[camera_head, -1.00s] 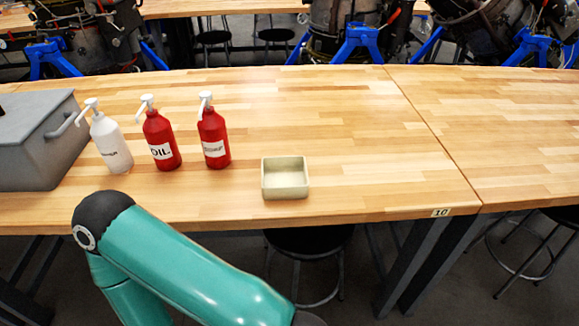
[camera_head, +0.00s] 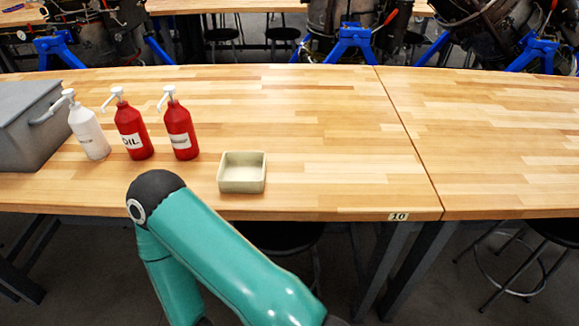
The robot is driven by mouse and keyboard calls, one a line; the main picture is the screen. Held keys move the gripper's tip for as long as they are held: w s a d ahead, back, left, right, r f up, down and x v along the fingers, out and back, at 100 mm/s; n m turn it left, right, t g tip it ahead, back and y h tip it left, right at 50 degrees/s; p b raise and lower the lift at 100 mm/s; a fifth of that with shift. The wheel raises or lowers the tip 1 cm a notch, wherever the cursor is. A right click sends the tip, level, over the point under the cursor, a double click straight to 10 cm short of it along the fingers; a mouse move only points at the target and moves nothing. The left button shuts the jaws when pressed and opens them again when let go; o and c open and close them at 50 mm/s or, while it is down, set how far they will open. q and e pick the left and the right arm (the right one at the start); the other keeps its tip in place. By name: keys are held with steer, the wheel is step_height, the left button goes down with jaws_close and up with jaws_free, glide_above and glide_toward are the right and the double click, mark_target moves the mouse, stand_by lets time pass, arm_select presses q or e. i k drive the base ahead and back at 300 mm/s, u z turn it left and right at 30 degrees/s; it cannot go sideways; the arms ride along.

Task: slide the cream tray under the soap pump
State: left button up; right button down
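The cream tray (camera_head: 228,187) is a small, square, open box, empty, on the wooden bench near its front edge. Three pump bottles stand upright in a row to its left. One is a white bottle (camera_head: 88,134), one a red bottle marked OIL (camera_head: 131,126), and one a red bottle with an unreadable label (camera_head: 181,125), nearest the tray. I cannot read which one is the soap pump. The tray stands apart from all three, with nothing beneath a nozzle. Neither gripper is in view; only a teal arm of mine shows at the bottom.
The wooden bench (camera_head: 310,120) is clear behind and right of the tray. Its front edge carries a 10 label (camera_head: 398,217). Stools stand below, and turbines on blue stands are behind.

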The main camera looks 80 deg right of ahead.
mark_target(240, 172)
steer(key=u, duration=1.45)
steer(key=i, duration=0.1)
steer(key=z, duration=3.4)
steer(key=k, duration=0.2)
steer(key=u, duration=0.4)
steer(key=i, duration=0.45)
steer(key=u, duration=0.25)
steer(key=k, duration=0.45)
steer(key=z, duration=0.2)
